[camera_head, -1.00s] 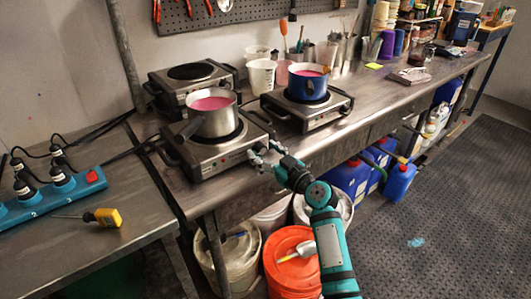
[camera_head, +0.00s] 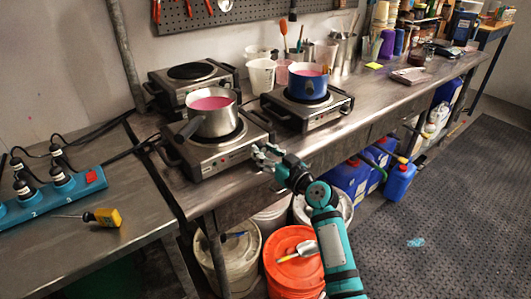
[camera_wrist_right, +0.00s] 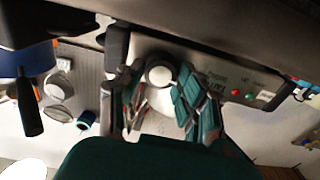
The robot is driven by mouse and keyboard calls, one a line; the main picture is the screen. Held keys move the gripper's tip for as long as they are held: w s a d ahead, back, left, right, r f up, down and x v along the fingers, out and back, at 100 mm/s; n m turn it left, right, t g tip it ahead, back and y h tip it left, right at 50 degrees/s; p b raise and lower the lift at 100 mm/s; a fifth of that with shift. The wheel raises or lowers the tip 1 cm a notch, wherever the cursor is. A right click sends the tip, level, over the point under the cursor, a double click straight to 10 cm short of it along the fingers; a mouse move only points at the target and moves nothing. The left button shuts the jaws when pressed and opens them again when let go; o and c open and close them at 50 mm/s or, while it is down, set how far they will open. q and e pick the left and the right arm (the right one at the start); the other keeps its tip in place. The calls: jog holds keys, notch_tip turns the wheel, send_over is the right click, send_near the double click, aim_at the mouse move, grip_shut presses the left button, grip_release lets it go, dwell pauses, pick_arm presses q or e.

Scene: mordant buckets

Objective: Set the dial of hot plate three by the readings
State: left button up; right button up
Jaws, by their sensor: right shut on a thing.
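My right gripper (camera_head: 264,156) is at the right end of the front panel of the front-left hot plate (camera_head: 205,163). In the right wrist view its fingers (camera_wrist_right: 158,108) are closed around a round pale dial (camera_wrist_right: 160,72). Red and green lights and small lettering, too blurred to read, show beside the dial. A steel pot (camera_head: 212,122) of pink liquid stands on this plate. Another hot plate (camera_head: 308,113) to the right bears a blue pot (camera_head: 307,85) of pink liquid. A hot plate (camera_head: 192,82) behind is empty. My left gripper is out of view.
A yellow-handled probe (camera_head: 107,217) lies on the left table beside a blue power strip (camera_head: 50,198) with plugs. Cups and tools stand behind the plates. An orange bucket (camera_head: 292,272) and blue jugs (camera_head: 399,182) are under the bench.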

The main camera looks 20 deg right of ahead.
jog(key=m, duration=0.4)
jog(key=shift+m+p, duration=0.3)
jog(key=m+p, duration=0.1)
jog(key=m, duration=0.3)
jog(key=shift+d+m, duration=0.1)
jog(key=shift+m, duration=0.2)
jog(key=m+p, duration=0.1)
jog(key=m, duration=0.4)
jog(key=shift+p, duration=0.35)
jog(key=m+p, duration=0.1)
jog(key=m, duration=0.3)
jog(key=shift+f+m, duration=0.1)
jog(key=shift+m, duration=0.2)
